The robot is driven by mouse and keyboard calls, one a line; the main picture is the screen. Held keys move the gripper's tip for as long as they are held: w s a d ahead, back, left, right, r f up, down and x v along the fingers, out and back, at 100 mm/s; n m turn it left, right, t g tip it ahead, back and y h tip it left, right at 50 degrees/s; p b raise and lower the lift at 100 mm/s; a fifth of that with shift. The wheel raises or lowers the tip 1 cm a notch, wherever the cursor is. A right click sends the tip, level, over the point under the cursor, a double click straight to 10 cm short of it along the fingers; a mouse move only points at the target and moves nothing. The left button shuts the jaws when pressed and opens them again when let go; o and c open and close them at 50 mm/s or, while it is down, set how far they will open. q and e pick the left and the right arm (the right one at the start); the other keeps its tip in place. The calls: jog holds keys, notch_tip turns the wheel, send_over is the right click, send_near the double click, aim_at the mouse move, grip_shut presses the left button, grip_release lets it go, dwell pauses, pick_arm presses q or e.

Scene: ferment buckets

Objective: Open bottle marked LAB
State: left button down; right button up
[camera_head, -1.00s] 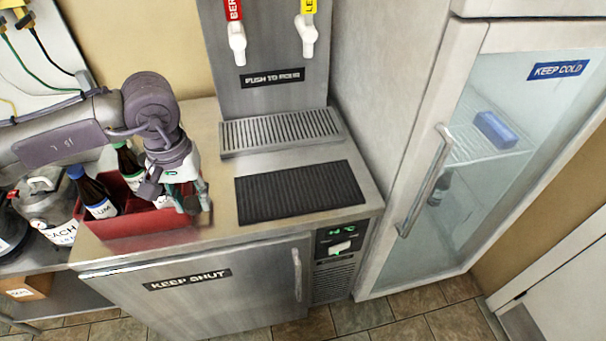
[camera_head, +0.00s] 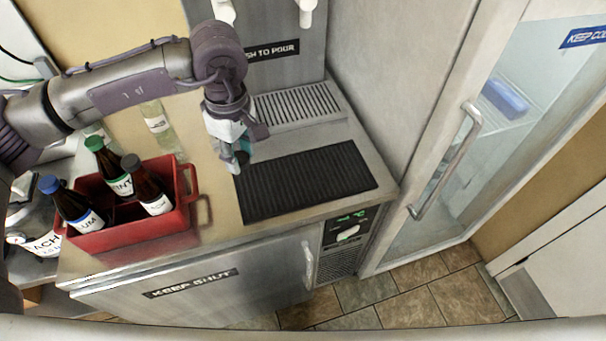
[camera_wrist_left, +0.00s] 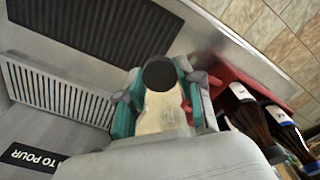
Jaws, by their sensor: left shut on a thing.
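My left gripper (camera_head: 238,158) is over the counter, right of the red crate and beside the black mat. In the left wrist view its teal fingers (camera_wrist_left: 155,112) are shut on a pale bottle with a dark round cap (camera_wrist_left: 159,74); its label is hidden. In the red crate (camera_head: 128,238) stand a blue-capped bottle marked UM (camera_head: 78,208), a green-capped bottle (camera_head: 118,175) and a dark-capped brown bottle (camera_head: 150,190). A clear bottle (camera_head: 157,122) stands behind the crate. I cannot read LAB on any bottle. My right gripper is not in view.
The black ribbed mat (camera_head: 305,180) is clear. Behind it is a drip grate (camera_head: 295,105) under the pour taps. A fridge with a glass door and handle (camera_head: 445,165) is to the right. The KEEP SHUT cabinet door (camera_head: 200,300) is below the counter.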

pick_arm(q)
jog(key=s+d+f+n+b, duration=0.1)
jog(key=d+f+n+b, duration=0.1)
jog(key=d+n, duration=0.85)
jog(key=s+d+f+n+b, duration=0.15)
jog(key=d+n, duration=0.45)
jog(key=n, duration=1)
jog(key=p, duration=0.3)
send_over(291, 180)
notch_tip(291, 180, down, 7)
jog(key=shift+s+d+r, duration=0.1)
jog(key=shift+r, duration=0.1)
notch_tip(291, 180, down, 3)
jog(key=shift+f+p, duration=0.2)
jog(key=shift+p, duration=0.5)
jog(key=shift+f, duration=0.35)
jog(key=shift+f, duration=0.1)
